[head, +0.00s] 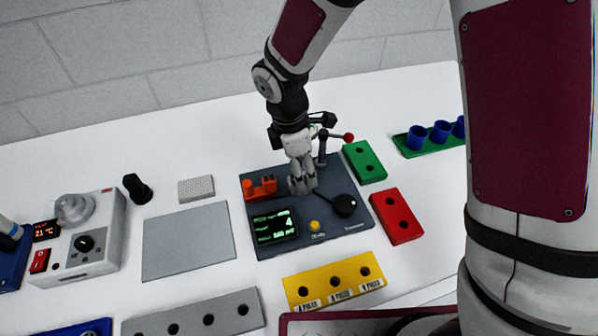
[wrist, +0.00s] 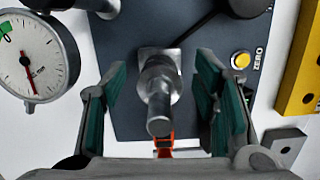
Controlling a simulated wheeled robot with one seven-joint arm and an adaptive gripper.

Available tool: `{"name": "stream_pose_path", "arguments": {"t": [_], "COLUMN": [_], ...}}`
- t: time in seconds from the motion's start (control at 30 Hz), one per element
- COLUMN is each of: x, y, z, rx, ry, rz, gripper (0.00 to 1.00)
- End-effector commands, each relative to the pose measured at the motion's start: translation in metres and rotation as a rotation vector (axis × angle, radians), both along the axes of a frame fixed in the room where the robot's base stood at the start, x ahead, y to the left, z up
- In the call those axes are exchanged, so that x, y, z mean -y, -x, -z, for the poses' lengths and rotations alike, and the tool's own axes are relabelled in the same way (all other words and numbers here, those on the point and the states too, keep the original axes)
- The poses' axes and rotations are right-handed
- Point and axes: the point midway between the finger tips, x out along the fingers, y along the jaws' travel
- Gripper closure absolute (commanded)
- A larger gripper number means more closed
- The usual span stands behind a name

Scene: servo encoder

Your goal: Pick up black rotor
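My gripper (head: 303,186) points down over the dark instrument panel (head: 262,195). In the wrist view my gripper (wrist: 164,105) has its green-padded fingers spread, with a grey metal shaft (wrist: 159,95) between them. The pads show gaps to the shaft on both sides. In the head view the fingers hide this shaft. No part is clearly marked as the black rotor.
An orange bracket (head: 260,187), a lit display (head: 274,227) and a yellow button (head: 315,225) are on the panel. A red-balled lever (head: 348,138) stands close behind my gripper. Green (head: 364,162), red (head: 397,216) and yellow (head: 334,281) blocks surround the panel. A grey plate (head: 188,242) lies left.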

Motion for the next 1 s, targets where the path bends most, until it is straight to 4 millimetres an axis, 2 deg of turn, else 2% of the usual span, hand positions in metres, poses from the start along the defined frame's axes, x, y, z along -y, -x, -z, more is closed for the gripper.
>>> {"name": "stream_pose_path", "arguments": {"t": [0.03, 0.2, 0.23, 0.67, 0.83, 0.97, 1.0], "x": [0.000, 0.000, 0.000, -0.001, -0.001, 0.000, -0.003], "y": [0.000, 0.000, 0.000, -0.001, -0.001, -0.002, 0.006], "z": [0.000, 0.000, 0.000, -0.005, -0.018, -0.037, -0.038], "rx": [0.000, 0.000, 0.000, 0.003, 0.005, 0.007, 0.001], "ry": [0.000, 0.000, 0.000, -0.002, -0.003, -0.004, -0.001], "rz": [0.000, 0.000, 0.000, 0.001, 0.000, 0.001, -0.003], "gripper": [0.57, 0.95, 1.00, 1.00, 1.00, 1.00, 1.00]}}
